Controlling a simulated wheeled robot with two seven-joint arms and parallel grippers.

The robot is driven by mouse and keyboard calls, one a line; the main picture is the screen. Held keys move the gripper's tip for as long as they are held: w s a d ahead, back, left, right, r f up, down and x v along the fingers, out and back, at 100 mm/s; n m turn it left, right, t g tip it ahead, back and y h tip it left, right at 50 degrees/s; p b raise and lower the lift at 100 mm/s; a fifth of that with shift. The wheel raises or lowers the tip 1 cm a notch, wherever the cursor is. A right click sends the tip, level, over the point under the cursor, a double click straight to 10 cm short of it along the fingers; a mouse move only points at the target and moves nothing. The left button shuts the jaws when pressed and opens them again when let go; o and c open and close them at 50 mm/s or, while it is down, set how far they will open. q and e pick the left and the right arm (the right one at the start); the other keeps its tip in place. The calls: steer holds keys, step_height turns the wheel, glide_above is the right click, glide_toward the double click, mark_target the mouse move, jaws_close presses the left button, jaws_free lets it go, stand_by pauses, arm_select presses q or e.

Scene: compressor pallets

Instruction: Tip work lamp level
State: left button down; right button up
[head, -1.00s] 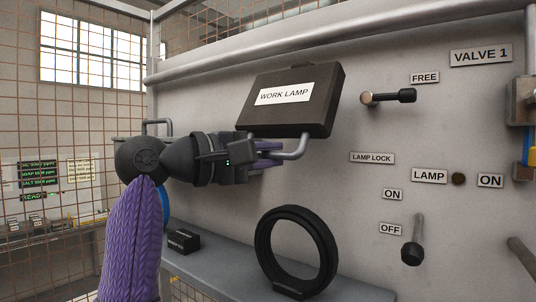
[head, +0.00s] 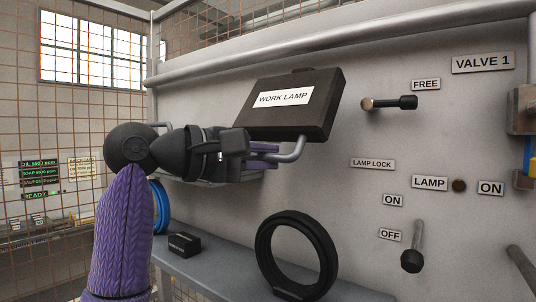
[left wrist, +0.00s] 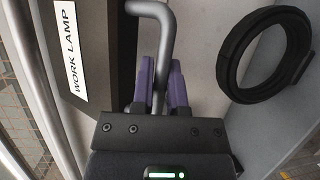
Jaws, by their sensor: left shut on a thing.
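The work lamp (head: 322,113) is a dark box with a white WORK LAMP label, mounted on the grey panel. It looks tilted in the head view. A bent grey handle bar (head: 293,154) comes out under its lower right; the bar also shows in the left wrist view (left wrist: 158,35). My left gripper (head: 266,150), with purple fingers, is shut on this bar just below the lamp. The fingers show on both sides of the bar in the left wrist view (left wrist: 162,85). The bar's far end is hidden by the gripper. My right gripper is not in view.
Right of the lamp, a black-handled lever (head: 390,103) lies level below the FREE plate, above the LAMP LOCK plate (head: 372,163). Another lever (head: 413,248) hangs down by OFF. A black ring (head: 297,254) stands on the shelf below, beside a small black block (head: 184,244).

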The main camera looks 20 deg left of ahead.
arm_select(q)
steer(key=s+a+r+p, duration=0.2)
steer(key=s+r+p, duration=0.3)
steer(key=r+p, duration=0.4)
steer(key=shift+s+r, duration=0.4)
steer(key=shift+r, duration=1.2)
steer(key=c, duration=0.9)
jaws_free()
steer(key=shift+w, duration=0.1)
steer(key=b+v, duration=0.3)
steer(key=v, duration=0.7)
